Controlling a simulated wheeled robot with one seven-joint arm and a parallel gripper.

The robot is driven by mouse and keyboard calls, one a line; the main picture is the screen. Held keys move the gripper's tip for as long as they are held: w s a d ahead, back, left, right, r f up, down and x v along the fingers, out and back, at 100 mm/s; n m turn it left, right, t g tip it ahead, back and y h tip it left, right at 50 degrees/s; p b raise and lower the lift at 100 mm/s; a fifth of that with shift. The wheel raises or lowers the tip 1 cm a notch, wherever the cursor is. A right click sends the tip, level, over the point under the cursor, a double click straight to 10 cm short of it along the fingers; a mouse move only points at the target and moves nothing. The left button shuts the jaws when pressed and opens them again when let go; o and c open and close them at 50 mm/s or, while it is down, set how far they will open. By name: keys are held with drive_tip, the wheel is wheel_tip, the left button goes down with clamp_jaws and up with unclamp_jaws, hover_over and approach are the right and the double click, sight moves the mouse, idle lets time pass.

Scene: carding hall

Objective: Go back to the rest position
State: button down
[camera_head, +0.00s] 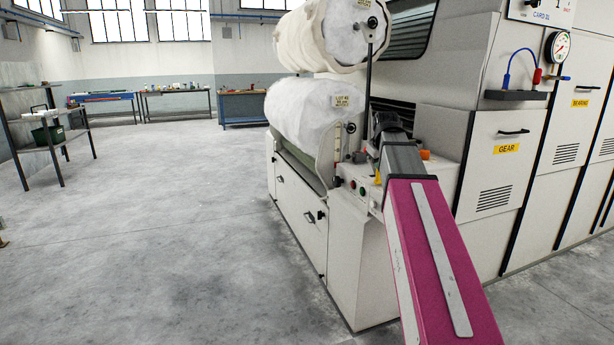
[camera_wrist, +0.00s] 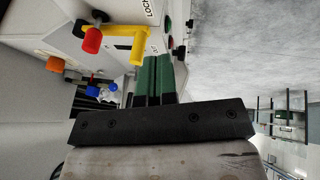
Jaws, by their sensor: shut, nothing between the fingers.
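My gripper (camera_wrist: 158,58) shows in the wrist view with its two green fingers together and nothing between them. The fingertips are close to a yellow bracket-like lever (camera_wrist: 125,40) and a red knob (camera_wrist: 92,40) on the white machine; I cannot tell whether they touch anything. In the head view my magenta arm reaches up to the card machine (camera_head: 300,205), and its dark end is over the machine's control ledge. The fingers are not clear there. A yellow part (camera_head: 377,178) shows just left of my arm.
Two white fibre rolls (camera_head: 318,110) (camera_head: 340,32) sit on the machine's front. Tall white cabinets (camera_head: 505,150) stand to the right, with a pressure gauge (camera_head: 558,46). A shelf rack (camera_head: 42,150) and benches (camera_head: 178,92) stand at left and back. The floor (camera_head: 150,220) at left is clear.

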drive_tip(key=s+a+f+m+g, duration=0.15)
drive_tip(key=s+f, duration=0.25)
drive_tip(key=f, duration=0.7)
drive_tip(key=s+a+f+m+g, duration=0.1)
drive_tip(key=s+a+f, duration=0.15)
drive_tip(key=f, duration=0.85)
drive_tip(key=s+a+f+m+g, duration=0.2)
drive_tip(key=s+f+g, duration=0.1)
drive_tip(key=s+f, duration=1.2)
wheel_tip(320, 180, down, 4)
drive_tip(key=shift+s+a+f+y, duration=0.2)
drive_tip(key=shift+s+f+y, duration=0.05)
drive_tip(key=shift+y, duration=0.15)
